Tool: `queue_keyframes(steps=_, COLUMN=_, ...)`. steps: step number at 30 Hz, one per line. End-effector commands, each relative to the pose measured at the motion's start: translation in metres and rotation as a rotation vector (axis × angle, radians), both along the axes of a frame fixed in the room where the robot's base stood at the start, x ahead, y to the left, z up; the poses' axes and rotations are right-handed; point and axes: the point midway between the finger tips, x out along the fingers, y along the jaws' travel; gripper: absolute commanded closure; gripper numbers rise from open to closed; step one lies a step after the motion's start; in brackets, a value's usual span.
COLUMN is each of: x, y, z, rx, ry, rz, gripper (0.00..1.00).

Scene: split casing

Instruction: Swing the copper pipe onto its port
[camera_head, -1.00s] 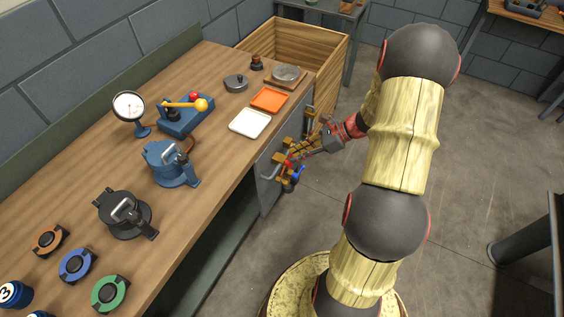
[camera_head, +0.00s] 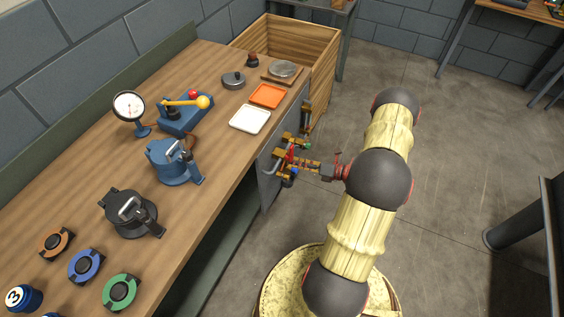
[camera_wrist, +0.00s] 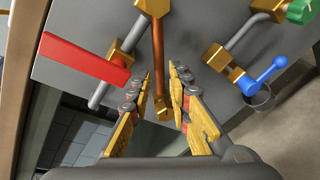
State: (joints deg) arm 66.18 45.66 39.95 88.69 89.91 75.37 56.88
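The copper pipe (camera_wrist: 158,45) hangs from a brass block (camera_wrist: 153,6) on the grey panel and ends in a brass fitting (camera_wrist: 163,108) in the wrist view. My gripper (camera_wrist: 160,78) is open, with one finger on each side of the pipe's lower part; small gaps show beside the pipe. In the head view my gripper (camera_head: 297,165) is at the panel on the bench side, and the pipe is too small to make out. Brass fittings stand either side: one by a red lever (camera_wrist: 85,62), another (camera_wrist: 217,57) on a grey pipe. I cannot tell which is the port.
A blue valve handle (camera_wrist: 265,75) and a green knob (camera_wrist: 302,11) sit to the right of the pipe. The grey panel (camera_wrist: 195,35) is close ahead. The bench top (camera_head: 205,185) carries a white tray (camera_head: 250,119), an orange tray (camera_head: 266,95) and several devices. The floor right of my arm is open.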

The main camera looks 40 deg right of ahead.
Motion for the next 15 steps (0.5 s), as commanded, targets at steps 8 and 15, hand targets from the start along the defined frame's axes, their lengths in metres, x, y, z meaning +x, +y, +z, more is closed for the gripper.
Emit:
queue_keyframes(steps=8, x=0.038, y=0.017, z=-0.013, rx=-0.001, ry=0.0, rz=0.004, gripper=0.81)
queue_keyframes(steps=15, x=0.05, y=0.022, z=-0.015, rx=-0.001, ry=0.0, rz=0.002, gripper=0.81)
